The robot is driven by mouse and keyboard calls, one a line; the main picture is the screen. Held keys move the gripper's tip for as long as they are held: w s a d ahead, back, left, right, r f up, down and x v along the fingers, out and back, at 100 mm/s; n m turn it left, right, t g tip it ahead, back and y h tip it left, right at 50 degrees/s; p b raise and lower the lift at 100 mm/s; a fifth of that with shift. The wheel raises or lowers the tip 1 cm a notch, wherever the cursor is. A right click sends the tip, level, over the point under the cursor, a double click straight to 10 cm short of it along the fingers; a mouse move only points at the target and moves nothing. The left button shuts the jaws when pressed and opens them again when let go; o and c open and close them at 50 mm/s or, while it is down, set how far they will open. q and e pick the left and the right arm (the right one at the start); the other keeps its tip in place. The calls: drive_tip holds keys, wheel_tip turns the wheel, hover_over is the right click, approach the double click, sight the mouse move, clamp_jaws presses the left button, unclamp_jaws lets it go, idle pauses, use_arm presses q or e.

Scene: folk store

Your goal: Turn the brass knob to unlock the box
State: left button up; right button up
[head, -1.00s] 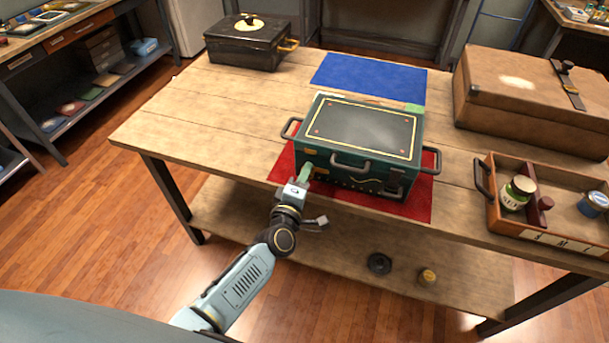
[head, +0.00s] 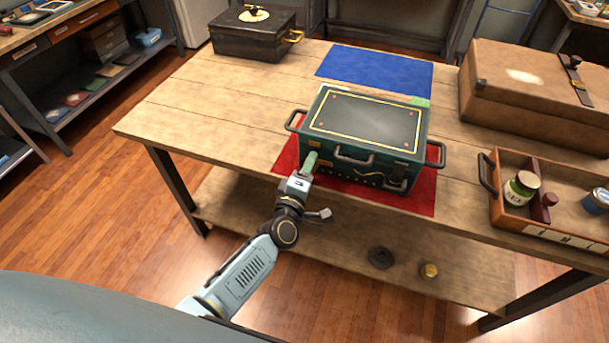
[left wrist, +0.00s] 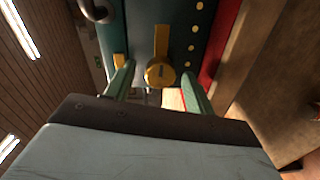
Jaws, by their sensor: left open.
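The dark green box (head: 366,122) with a black lid and yellow trim sits on the red mat (head: 424,192) on the table. In the left wrist view the brass knob (left wrist: 160,73) is on the box's front face, with a brass strip just above it. My left gripper (head: 311,160) is at the left part of the box's front; it also shows in the left wrist view (left wrist: 157,85). Its green fingers are open, one on each side of the knob, with gaps showing. In the head view the gripper hides the knob. My right gripper is not in view.
A blue mat (head: 375,72) lies behind the box. A black box (head: 252,40) stands at back left, a brown case (head: 530,100) at back right. An open wooden tray (head: 497,217) with jars is at right. The left tabletop is clear.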

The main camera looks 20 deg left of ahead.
use_arm(q)
drive_tip(key=s+p, duration=0.1)
drive_tip(key=s, duration=1.2)
drive_tip(key=shift+s+a+r, duration=0.15)
drive_tip(key=shift+a+r, duration=0.05)
drive_tip(key=shift+f, duration=0.1)
drive_tip(key=s+a+f+m+g+h, duration=0.1)
drive_tip(key=s+f+m+g, duration=0.5)
drive_tip(key=f, duration=0.7)
drive_tip(key=s+a+f+m+g, duration=0.1)
drive_tip(key=s+f+m+g, duration=0.3)
drive_tip(key=s+f, duration=0.6)
drive_tip(key=s+a+f+m+g, duration=0.3)
drive_tip(key=s+f, duration=0.4)
drive_tip(key=s, duration=0.3)
drive_tip(key=s+a+f+m+g+y, duration=0.1)
drive_tip(key=s+a+f+m+g, duration=0.2)
drive_tip(key=s+f, duration=0.4)
drive_tip(key=s+a+m, duration=0.1)
drive_tip(key=s+m, duration=0.1)
drive_tip(key=s, duration=0.2)
drive_tip(key=shift+g+y, duration=0.3)
